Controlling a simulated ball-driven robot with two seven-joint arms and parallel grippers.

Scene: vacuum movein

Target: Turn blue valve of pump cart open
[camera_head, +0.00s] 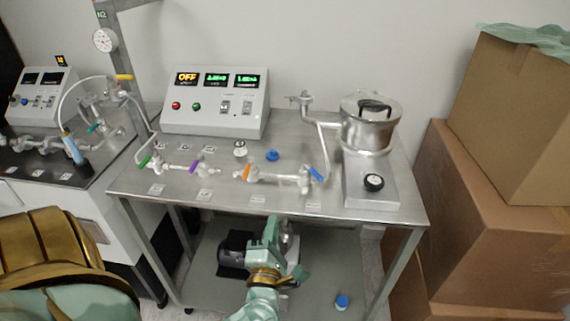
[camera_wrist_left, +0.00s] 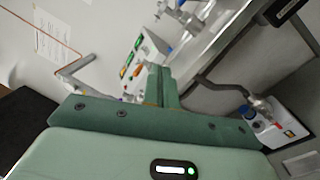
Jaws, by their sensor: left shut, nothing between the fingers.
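The pump cart (camera_head: 225,184) has a steel top with glass valve lines on it. A blue valve handle (camera_head: 317,174) sits tilted at the right end of the front glass line, beside the steel pot's base. An orange handle (camera_head: 246,172) is at that line's left end. A separate blue knob (camera_head: 272,155) stands behind the line. My left gripper (camera_head: 273,222) is shut and empty, in front of the cart and below its front edge, apart from the blue handle. Its shut fingers also show in the left wrist view (camera_wrist_left: 160,84). My right gripper is not in view.
A control box (camera_head: 215,103) reading OFF stands at the back of the cart. A steel pot (camera_head: 369,125) stands at the right. Cardboard boxes (camera_head: 480,230) fill the right side. A pump (camera_head: 236,252) sits on the lower shelf, partly behind my arm.

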